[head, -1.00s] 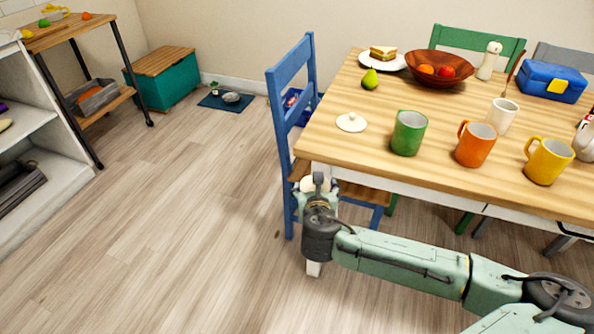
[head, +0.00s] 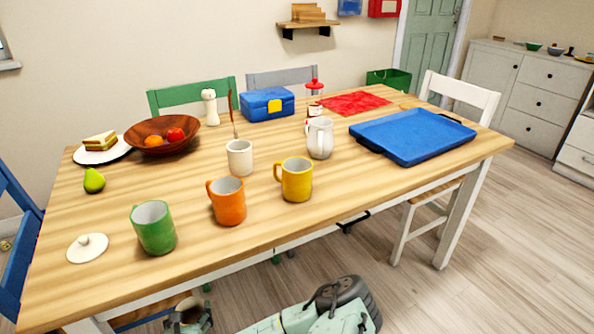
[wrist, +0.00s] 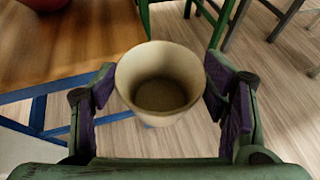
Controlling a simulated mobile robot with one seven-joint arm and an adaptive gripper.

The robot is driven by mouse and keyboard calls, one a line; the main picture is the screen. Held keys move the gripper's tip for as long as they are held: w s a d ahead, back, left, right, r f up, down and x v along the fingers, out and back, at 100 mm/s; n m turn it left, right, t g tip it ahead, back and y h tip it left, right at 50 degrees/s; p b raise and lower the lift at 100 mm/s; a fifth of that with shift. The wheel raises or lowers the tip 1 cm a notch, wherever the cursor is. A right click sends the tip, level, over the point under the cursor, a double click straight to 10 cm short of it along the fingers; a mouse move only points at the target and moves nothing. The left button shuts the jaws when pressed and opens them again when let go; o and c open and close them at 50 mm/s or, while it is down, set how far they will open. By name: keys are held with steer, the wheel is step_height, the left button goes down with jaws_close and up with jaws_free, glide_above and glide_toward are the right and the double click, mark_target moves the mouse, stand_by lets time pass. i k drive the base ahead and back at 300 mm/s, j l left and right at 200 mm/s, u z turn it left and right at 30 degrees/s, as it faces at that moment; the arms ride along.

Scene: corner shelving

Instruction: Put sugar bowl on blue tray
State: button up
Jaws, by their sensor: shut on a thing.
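The sugar bowl (wrist: 160,95) is cream, round, open-topped and looks empty inside in the wrist view. My gripper (wrist: 162,88) is shut on it, one purple-padded finger on each side, and holds it upright. In the head view my gripper (head: 188,317) is low at the bottom edge, beside the table's near edge and below its top; the bowl there is mostly hidden. The blue tray (head: 415,138) lies on the table's right part and looks empty. A white lid with a knob (head: 88,248) lies on the table's near left corner.
Green (head: 154,228), orange (head: 227,201) and yellow (head: 295,180) mugs stand along the near edge of the wooden table (head: 330,205). A white mug (head: 240,157) and white jug (head: 319,138) stand behind. A white chair (head: 459,100) is beyond the tray. The tabletop before the tray is clear.

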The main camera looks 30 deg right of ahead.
mark_target(403, 131)
steer(key=l+z, duration=0.1)
steer(key=z, duration=1.1)
steer(key=l, duration=0.5)
steer(key=i+l+z, duration=0.1)
steer(key=l, duration=0.4)
